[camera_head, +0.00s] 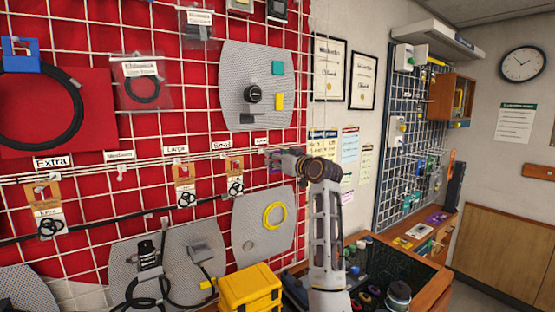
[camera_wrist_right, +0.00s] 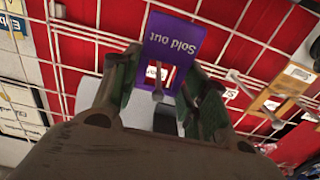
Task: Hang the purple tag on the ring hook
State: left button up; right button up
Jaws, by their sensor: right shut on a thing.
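The purple tag (camera_wrist_right: 172,38), printed "Sold out", is held between the green fingers of my right gripper (camera_wrist_right: 158,75) in the right wrist view. The tag has a cut-out in its lower part. A grey hook (camera_wrist_right: 157,90) and a small white label show at this opening; I cannot tell whether the hook passes through it. In the head view my right gripper (camera_head: 276,160) is at the rack, just below the small label (camera_head: 261,140) at the right end of the label row. It mostly hides the tag and the hook there. My left gripper is not in view.
Other hooks hold brown cards with black rings, such as the Small card (camera_head: 235,168) and the Large card (camera_head: 183,178), left of my right gripper. A grey panel with a yellow ring (camera_head: 275,216) is below it. A yellow case (camera_head: 250,288) stands lower down.

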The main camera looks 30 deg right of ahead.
jog(key=o, duration=1)
jog(key=shift+s, duration=0.1)
jog(key=s+d, duration=0.1)
jog(key=s, duration=1)
jog(key=shift+s+d, duration=0.3)
jog(key=shift+s, duration=0.05)
dwell(0.4)
